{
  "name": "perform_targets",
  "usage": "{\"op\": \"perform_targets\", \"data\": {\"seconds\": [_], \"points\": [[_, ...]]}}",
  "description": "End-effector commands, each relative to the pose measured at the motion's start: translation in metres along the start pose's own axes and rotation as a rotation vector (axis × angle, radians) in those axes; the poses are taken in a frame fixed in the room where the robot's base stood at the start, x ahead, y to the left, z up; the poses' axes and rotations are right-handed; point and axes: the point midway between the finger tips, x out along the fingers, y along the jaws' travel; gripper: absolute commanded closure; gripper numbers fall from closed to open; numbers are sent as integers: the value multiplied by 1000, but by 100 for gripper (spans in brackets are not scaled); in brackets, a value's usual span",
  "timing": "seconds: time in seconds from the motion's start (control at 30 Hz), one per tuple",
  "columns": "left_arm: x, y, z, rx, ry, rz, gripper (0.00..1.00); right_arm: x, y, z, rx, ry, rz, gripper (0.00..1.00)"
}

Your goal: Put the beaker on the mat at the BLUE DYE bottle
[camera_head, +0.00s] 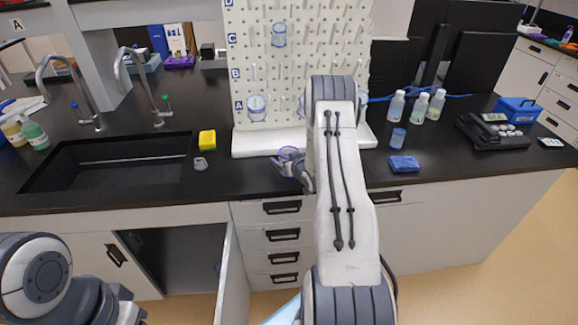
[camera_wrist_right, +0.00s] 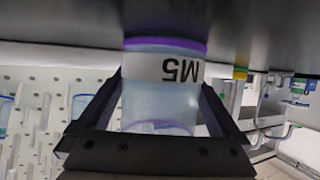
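A clear beaker (camera_wrist_right: 160,95) labelled M5, with a purple band at one end, fills the middle of the right wrist view, which looks upside down. My right gripper (camera_wrist_right: 162,85) has a finger against each side of it. In the head view the beaker (camera_head: 291,155) is at the counter's front, in front of the pegboard, partly hidden by my right gripper (camera_head: 287,168). I cannot tell whether it touches the counter. Small bottles (camera_head: 419,107) stand at the right; their labels are unreadable, and I cannot make out a mat. My left gripper (camera_head: 118,303) is low at the left, its fingers unclear.
A white pegboard (camera_head: 262,60) with hanging glassware stands behind a white tray (camera_head: 262,143). A sink (camera_head: 115,165), yellow sponge (camera_head: 207,140) and open cabinet door (camera_head: 232,280) are left.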

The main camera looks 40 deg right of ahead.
Motion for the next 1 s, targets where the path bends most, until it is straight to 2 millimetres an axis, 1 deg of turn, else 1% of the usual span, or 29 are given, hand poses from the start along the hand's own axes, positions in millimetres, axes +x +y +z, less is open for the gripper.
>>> {"op": "perform_targets", "data": {"seconds": [0.03,0.07,0.1,0.17,0.2,0.23,0.27,0.5,0.67,0.87,1.0], "points": [[0,0,0,0,0,0,50,0,0,0,0,0,0,19],[0,0,0,0,0,0,50,0,0,0,0,0,0,31],[0,0,0,0,0,0,50,0,0,0,0,0,0,46],[0,0,0,0,0,0,50,0,0,0,0,0,0,69],[0,0,0,0,0,0,50,0,0,0,0,0,0,82],[0,0,0,0,0,0,50,0,0,-1,-1,2,0,82],[0,0,0,0,0,0,50,0,0,-1,-1,2,0,92],[0,0,0,0,0,0,50,-1,0,-1,-1,2,0,92],[2,0,0,0,0,0,50,-2,0,-5,-2,3,0,92],[6,0,0,0,0,0,50,-6,0,-17,-3,5,0,92],[11,-1,1,1,0,0,50,-12,0,-30,-3,6,0,92]]}}
